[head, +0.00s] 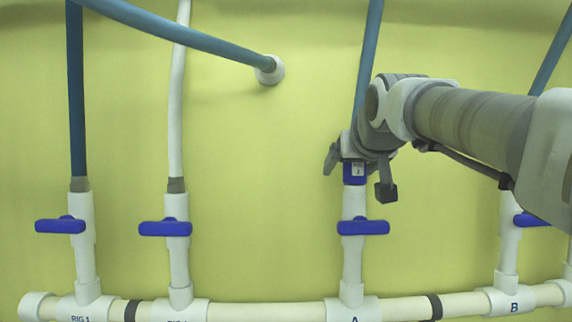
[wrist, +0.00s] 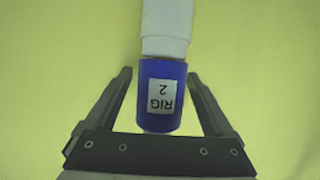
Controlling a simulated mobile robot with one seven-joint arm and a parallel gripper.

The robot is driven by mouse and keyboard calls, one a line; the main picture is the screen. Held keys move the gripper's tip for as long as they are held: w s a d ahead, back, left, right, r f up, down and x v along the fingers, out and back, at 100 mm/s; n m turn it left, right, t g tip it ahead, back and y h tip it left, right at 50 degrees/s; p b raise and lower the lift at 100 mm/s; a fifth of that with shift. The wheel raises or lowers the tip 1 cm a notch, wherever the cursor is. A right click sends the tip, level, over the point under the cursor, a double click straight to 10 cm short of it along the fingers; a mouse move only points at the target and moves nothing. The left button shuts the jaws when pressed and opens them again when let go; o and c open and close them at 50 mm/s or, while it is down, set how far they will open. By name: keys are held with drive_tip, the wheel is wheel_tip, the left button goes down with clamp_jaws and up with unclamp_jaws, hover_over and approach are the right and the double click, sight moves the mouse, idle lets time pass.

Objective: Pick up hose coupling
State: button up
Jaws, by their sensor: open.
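The hose coupling (wrist: 162,113) is a blue collar with a white label reading "RIG 2", upside down in the wrist view. It sits on the end of a white pipe (wrist: 165,28). In the head view the coupling (head: 355,174) is at the top of the white valve pipe marked A, with a blue hose (head: 368,50) rising above it. My gripper (wrist: 165,95) is open, with one finger on each side of the coupling and a visible gap on both sides. In the head view my gripper (head: 359,178) is at the coupling, and my wrist hides part of the hose.
A white manifold pipe (head: 265,311) runs along the bottom. Blue valve handles stand on RIG 1 (head: 60,226), its neighbour (head: 165,229), A (head: 363,228) and B (head: 527,219). A blue hose (head: 190,38) enters a white wall port (head: 270,70). The yellow-green wall is close behind.

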clamp_jaws()
idle(0.4)
drive_tip(key=shift+r, duration=0.1)
